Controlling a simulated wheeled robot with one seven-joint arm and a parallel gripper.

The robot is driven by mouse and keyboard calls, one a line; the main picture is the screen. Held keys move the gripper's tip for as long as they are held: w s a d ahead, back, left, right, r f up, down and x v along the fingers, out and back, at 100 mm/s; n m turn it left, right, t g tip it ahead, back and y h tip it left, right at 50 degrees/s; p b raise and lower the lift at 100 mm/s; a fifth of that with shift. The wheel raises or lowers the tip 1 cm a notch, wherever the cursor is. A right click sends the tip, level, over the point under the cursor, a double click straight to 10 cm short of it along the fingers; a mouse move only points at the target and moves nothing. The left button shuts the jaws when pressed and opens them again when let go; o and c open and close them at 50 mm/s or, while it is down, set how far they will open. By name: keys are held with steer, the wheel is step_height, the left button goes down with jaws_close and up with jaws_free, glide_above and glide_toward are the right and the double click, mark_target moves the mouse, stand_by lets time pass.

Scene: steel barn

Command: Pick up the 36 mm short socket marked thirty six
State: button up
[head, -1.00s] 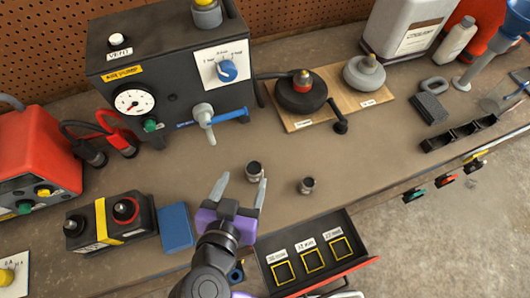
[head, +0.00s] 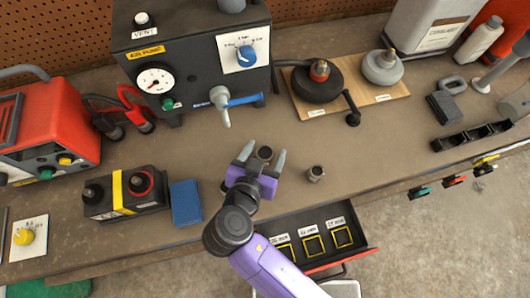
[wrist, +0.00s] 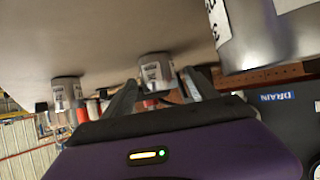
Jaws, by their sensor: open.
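My gripper (head: 261,157) is open over the bench, with its purple body below its two grey fingers. A small grey metal socket (head: 265,153) shows between the fingertips in the head view. In the wrist view that socket (wrist: 155,72) appears between the fingers (wrist: 159,86), with a white label too small to read. I cannot tell whether the fingers touch it. A second socket (head: 316,173) stands to the right, also labelled in the wrist view (wrist: 66,93). A larger labelled grey cylinder (wrist: 240,40) is close at the wrist view's right; my gripper probably hides it from the head view.
An open drawer (head: 350,215) with yellow-outlined, labelled slots juts from the bench front. The air pump (head: 185,62) stands behind. A blue block (head: 186,202) and black-yellow box (head: 126,195) lie left.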

jaws_close()
steer(key=shift+r, duration=0.2)
